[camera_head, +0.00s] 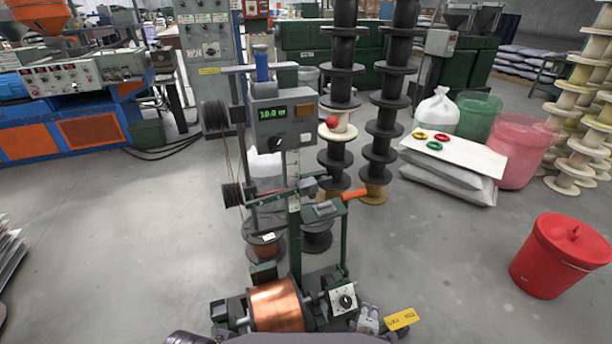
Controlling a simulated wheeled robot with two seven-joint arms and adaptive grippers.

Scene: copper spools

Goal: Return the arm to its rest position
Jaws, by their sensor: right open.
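A winding machine stands in front of me, with a green post and a grey meter box (284,118) showing a green readout. A full copper spool (275,306) sits on its low shaft, at the bottom middle. My right gripper (371,321) shows small at the bottom edge, right of the spool and the white dial box (343,299). It is open, and I see nothing between its fingers. A yellow tag (400,319) with dark lettering is just right of it; I cannot tell whether they touch.
A red lidded bucket (560,257) stands on the floor at right. Stacked sacks (447,175) bear a white board (454,153) with coloured rings. Tall stacks of dark spools (383,130) stand behind the machine. Floor is clear at left and between machine and bucket.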

